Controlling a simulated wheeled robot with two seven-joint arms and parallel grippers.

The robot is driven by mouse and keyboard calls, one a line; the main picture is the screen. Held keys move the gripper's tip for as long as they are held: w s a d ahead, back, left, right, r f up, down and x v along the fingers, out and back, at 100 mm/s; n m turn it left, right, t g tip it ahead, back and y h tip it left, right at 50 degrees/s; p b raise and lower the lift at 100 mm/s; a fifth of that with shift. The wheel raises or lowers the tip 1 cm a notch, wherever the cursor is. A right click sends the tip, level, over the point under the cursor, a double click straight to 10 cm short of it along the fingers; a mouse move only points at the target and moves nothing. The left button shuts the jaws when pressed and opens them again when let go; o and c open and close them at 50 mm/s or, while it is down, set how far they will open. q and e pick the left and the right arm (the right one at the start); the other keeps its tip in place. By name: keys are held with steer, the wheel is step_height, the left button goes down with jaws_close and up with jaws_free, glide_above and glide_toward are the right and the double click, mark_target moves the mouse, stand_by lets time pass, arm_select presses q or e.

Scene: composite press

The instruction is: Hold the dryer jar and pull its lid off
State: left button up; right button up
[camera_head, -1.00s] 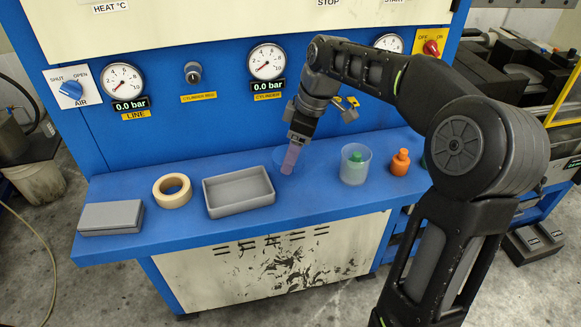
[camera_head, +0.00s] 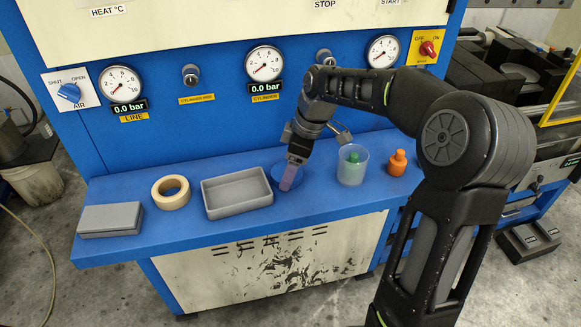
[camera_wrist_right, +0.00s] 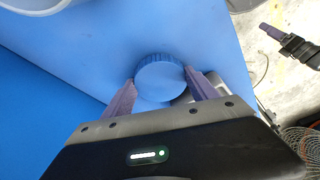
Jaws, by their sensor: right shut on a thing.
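The blue lid (camera_head: 276,172) is low over the blue shelf, partly hidden behind my right gripper (camera_head: 289,180). I cannot tell whether it touches the shelf. In the right wrist view the round, ribbed lid (camera_wrist_right: 161,82) sits between the two purple fingers, which are shut on it. The dryer jar (camera_head: 352,170) stands upright and open to the right of the gripper, apart from the lid. It is a clear, frosted jar with a green-topped bottle (camera_head: 353,158) inside. My left gripper is not in view.
An orange bottle (camera_head: 397,163) stands right of the jar. Left of the lid are a grey tray (camera_head: 237,207), a tape roll (camera_head: 171,200) and a grey box (camera_head: 110,219) on the shelf (camera_head: 320,203). The blue gauge panel rises behind.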

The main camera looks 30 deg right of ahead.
steer(key=shift+f, duration=0.15)
steer(key=o, duration=1.5)
steer(key=shift+o, duration=0.2)
steer(key=shift+r, duration=0.3)
steer(key=shift+d+r, duration=0.15)
steer(key=shift+r, duration=0.1)
steer(key=b+v, duration=0.1)
steer(key=v, duration=1)
steer(key=shift+s+r, duration=0.1)
